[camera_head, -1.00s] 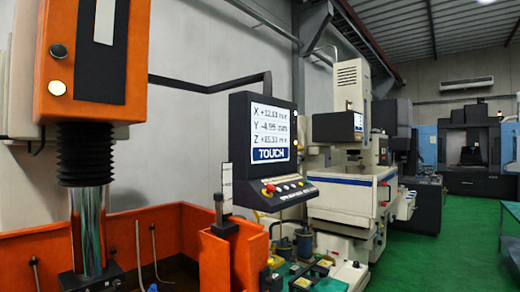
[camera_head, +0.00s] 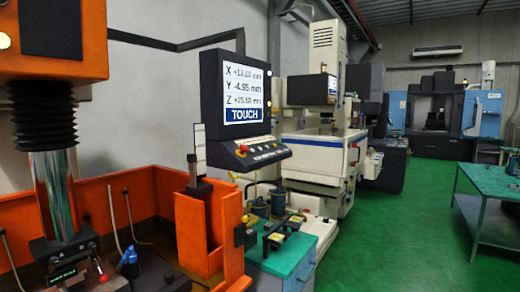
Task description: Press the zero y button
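The control panel (camera_head: 210,103) hangs on an arm from the wall left of the centre. Its screen (camera_head: 245,94) reads X +12.60 mm, Y -4.95 mm, a Z line, and TOUCH. Below it a sloped keypad (camera_head: 262,152) carries a row of small buttons and a red knob (camera_head: 243,148). The buttons are too small for me to tell which is the zero Y button. Neither of my grippers shows in this view.
An orange machine (camera_head: 55,50) with a black bellows and chrome column stands at the left above an orange tank (camera_head: 150,190). A teal-topped cabinet (camera_head: 285,255) with small items stands below the panel. A green table (camera_head: 500,182) is at the right. Green floor (camera_head: 400,240) is clear between.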

